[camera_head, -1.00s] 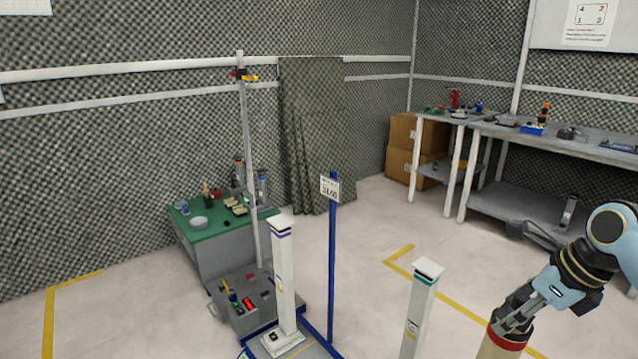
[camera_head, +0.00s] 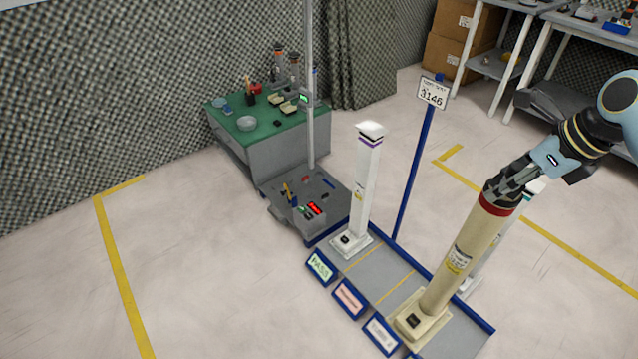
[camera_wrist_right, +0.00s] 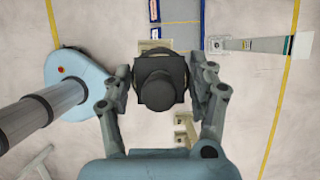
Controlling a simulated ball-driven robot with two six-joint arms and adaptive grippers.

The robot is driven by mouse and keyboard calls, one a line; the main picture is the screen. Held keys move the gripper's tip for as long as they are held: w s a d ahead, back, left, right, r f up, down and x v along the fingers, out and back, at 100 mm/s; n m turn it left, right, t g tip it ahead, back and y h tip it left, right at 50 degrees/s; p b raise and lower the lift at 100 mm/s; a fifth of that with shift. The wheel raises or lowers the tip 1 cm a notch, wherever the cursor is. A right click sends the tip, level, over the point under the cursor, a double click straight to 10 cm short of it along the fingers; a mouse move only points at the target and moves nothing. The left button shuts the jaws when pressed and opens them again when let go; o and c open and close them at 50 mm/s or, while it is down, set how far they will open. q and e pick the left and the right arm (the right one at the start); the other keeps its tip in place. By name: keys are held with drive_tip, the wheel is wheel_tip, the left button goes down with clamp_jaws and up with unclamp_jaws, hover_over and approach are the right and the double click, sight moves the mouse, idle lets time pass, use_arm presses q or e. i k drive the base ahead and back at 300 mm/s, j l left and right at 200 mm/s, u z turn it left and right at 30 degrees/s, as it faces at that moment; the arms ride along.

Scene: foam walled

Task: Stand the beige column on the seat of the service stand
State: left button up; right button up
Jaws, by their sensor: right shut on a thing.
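The beige column (camera_head: 462,255) has a red band near its top, a label and a wide base plate. My right gripper (camera_head: 503,187) is shut on its top end, which shows as a dark round cap (camera_wrist_right: 160,90) in the right wrist view. The column leans right in the head view. Its base overlaps the right end of the service stand (camera_head: 378,266), a low grey platform with blue edges and yellow dividing lines. I cannot tell whether the base touches it. A white column with a purple band (camera_head: 366,180) stands at the stand's left end. My left gripper is not in view.
A white column with a teal band (camera_wrist_right: 255,45) stands close beside the stand, partly hidden behind the beige column in the head view. A blue signpost (camera_head: 413,170) rises at the stand's back edge. Small signs (camera_head: 350,298) line its front. Floor at left is clear.

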sight(315, 193)
drive_tip(key=i+j, duration=0.55)
drive_tip(key=j, duration=0.15)
drive_tip(key=i+j, duration=0.55)
drive_tip(key=j, duration=0.15)
drive_tip(key=i+j, duration=0.85)
drive_tip(key=i+l, duration=0.25)
drive_tip(key=i, duration=0.15)
drive_tip(key=i+l, duration=0.25)
drive_tip(key=i, duration=0.1)
